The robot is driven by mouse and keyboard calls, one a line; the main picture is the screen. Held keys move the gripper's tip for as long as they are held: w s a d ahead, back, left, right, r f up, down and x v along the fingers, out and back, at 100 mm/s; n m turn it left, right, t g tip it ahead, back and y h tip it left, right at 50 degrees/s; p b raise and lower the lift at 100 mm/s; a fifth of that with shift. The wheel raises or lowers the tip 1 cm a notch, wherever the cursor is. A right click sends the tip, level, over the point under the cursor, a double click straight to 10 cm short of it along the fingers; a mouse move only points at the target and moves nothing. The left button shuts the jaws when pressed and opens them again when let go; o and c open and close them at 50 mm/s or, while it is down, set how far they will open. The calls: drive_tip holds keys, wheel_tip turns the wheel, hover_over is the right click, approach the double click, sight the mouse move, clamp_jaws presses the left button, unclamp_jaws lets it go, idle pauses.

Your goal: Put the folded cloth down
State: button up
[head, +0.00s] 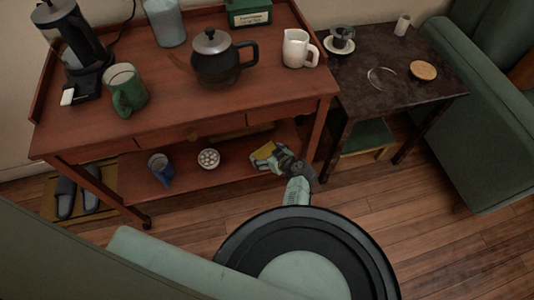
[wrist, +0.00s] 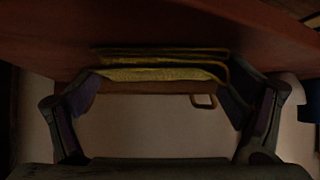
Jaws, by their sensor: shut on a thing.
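The folded cloth (head: 262,152) is yellow and shows at the right part of the cart's lower shelf (head: 228,174) in the head view. My gripper (head: 270,157) reaches in there and is shut on it. In the wrist view the cloth (wrist: 155,74) lies in flat layers between the two fingers of my gripper (wrist: 160,88), close to a reddish wooden surface. I cannot tell whether the cloth touches the shelf. Part of the cloth is hidden by my gripper in the head view.
On the lower shelf, a blue mug (head: 160,170) and a white round dish (head: 208,158) stand left of my gripper. The cart's top (head: 170,115) overhangs the shelf and holds a teapot (head: 216,62), a green mug (head: 124,90) and a white pitcher (head: 297,49). A dark side table (head: 400,90) stands right.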

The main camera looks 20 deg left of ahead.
drive_tip(key=o, duration=0.5)
drive_tip(key=shift+f, duration=0.1)
drive_tip(key=shift+c, duration=0.2)
drive_tip(key=shift+r, duration=0.2)
drive_tip(key=v, duration=1.2)
drive_tip(key=shift+d+f, duration=0.1)
